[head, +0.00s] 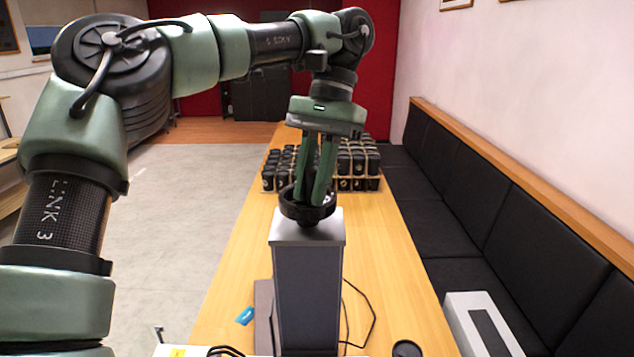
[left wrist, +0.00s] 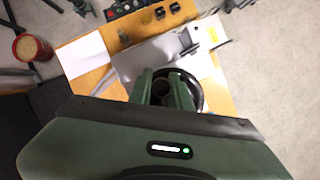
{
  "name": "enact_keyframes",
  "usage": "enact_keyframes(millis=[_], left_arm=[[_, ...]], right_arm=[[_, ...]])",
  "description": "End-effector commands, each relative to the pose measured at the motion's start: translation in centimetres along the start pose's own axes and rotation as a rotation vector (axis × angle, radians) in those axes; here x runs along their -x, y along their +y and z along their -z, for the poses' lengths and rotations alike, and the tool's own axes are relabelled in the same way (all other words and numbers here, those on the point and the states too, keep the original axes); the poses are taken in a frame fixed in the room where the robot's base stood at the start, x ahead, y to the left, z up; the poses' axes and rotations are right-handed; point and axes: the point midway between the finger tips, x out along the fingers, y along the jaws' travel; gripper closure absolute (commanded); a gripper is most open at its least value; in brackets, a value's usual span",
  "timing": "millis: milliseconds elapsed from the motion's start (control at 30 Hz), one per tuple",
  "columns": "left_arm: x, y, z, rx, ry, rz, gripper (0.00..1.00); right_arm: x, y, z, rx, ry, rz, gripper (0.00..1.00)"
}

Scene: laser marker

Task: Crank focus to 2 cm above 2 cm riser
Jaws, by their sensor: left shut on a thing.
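The laser marker's grey column (head: 307,295) stands upright on the wooden table, with a light metal cap. A black round handwheel (head: 295,211) sits on top of it. My left gripper (head: 319,194) points down from above, shut on the wheel's crank handle, which is mostly hidden between the green fingers. In the left wrist view the dark round end of the crank handle (left wrist: 172,82) shows between the fingers, and the black handwheel (left wrist: 203,94) curves behind them. The riser cannot be made out. My right gripper is not in view.
Several black cups or cans (head: 358,165) stand in rows further back on the table (head: 390,270). A blue card (head: 245,316) lies left of the column, and a black cable (head: 372,315) right of it. A black padded bench (head: 500,240) runs along the right wall.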

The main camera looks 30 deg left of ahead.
Motion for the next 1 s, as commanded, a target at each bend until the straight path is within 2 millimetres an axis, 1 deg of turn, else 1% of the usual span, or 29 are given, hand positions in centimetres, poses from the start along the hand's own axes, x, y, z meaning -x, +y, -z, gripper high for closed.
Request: enact_keyframes(millis=[200, 400, 967, 1000], left_arm=[[-0.01, -0.30, -0.28, -0.117, 0.001, 0.050, 1.00], [-0.06, -0.49, -0.38, -0.178, 0.001, 0.076, 1.00], [-0.08, -0.58, -0.40, -0.203, 0.002, 0.085, 1.00], [-0.08, -0.58, -0.40, -0.203, 0.002, 0.085, 0.73]], right_arm=[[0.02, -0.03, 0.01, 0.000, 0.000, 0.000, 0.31], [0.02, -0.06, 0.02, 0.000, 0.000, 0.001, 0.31], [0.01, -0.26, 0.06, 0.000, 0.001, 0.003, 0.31], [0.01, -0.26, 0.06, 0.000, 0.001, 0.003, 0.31]])
